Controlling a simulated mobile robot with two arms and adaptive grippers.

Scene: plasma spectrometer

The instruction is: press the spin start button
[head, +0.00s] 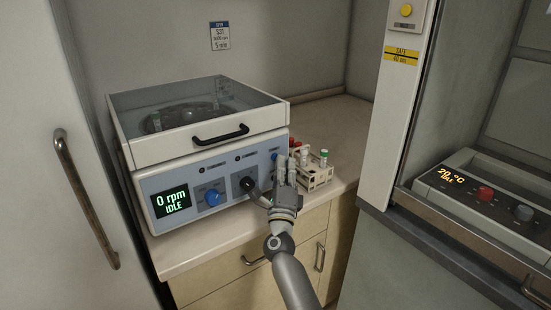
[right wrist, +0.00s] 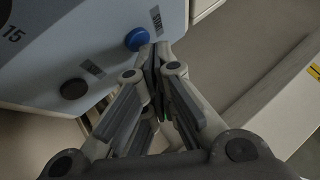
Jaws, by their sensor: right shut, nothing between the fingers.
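The spin machine is a white and blue-grey centrifuge (head: 215,150) on the counter. Its display (head: 172,201) reads "0 rpm IDLE". My right gripper (head: 283,165) is shut and empty at the panel's right end. In the right wrist view its fingertips (right wrist: 155,50) are right beside the blue button (right wrist: 137,39); contact cannot be told. A dark round control (right wrist: 73,88) lies further left there. My left gripper is not in view.
A tube rack (head: 318,178) with capped tubes stands just right of my gripper. The centrifuge's clear lid, with a black handle (head: 220,136), is down. A hood with a heater-like device (head: 480,195) is at the right. Bare counter (head: 345,125) lies behind the rack.

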